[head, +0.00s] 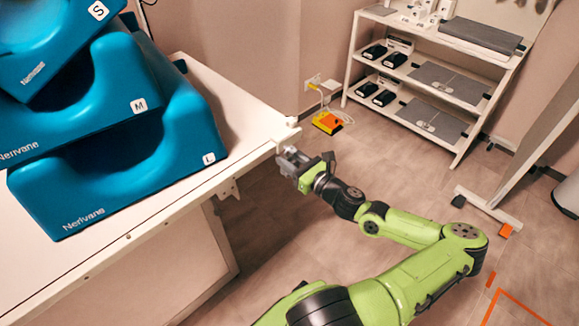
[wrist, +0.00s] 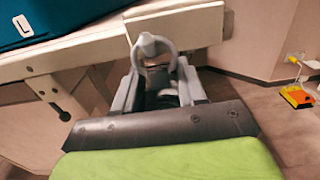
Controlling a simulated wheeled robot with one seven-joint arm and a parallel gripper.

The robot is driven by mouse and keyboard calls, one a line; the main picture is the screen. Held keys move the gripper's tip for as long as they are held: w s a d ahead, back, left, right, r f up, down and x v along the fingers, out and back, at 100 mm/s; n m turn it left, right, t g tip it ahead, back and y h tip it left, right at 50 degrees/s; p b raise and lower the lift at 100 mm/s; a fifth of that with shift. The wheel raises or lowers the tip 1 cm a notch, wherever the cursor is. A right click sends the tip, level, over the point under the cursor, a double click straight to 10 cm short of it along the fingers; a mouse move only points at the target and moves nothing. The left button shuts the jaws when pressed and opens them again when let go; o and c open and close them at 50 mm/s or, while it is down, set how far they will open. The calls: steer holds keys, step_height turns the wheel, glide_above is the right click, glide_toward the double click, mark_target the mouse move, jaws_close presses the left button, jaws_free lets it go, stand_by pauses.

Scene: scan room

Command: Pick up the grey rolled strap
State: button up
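The grey rolled strap (wrist: 150,44) shows as a grey ring between the two fingers of my gripper (wrist: 158,75) in the wrist view. The fingers lie along both sides of it and appear closed on it. In the head view my gripper (head: 297,166) is beside the right end of the white table, off its edge, with the grey strap (head: 287,161) at its tip. The strap is small there and blends with the grey fingers. Its lower part is hidden between the fingers in the wrist view.
The white table (head: 245,120) carries stacked blue cushions (head: 165,150); its edge is close to my gripper. A white shelf (head: 440,60) with boxes and grey plates stands at the back. An orange device (head: 327,123) lies on the floor by the wall. Open floor lies between.

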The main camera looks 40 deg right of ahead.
steer(key=c, duration=0.5)
steer(key=shift+s+r, duration=0.2)
steer(key=s+r+p, duration=0.1)
steer(key=s+r, duration=0.1)
steer(key=s, duration=0.2)
steer(key=s+r+p, duration=0.2)
steer(key=s+r, duration=0.1)
steer(key=s, duration=0.1)
steer(key=s+r+p, duration=0.2)
steer(key=s, duration=0.3)
steer(key=shift+d+r, duration=0.2)
steer(key=shift+s+r, duration=0.15)
steer(key=shift+s, duration=0.15)
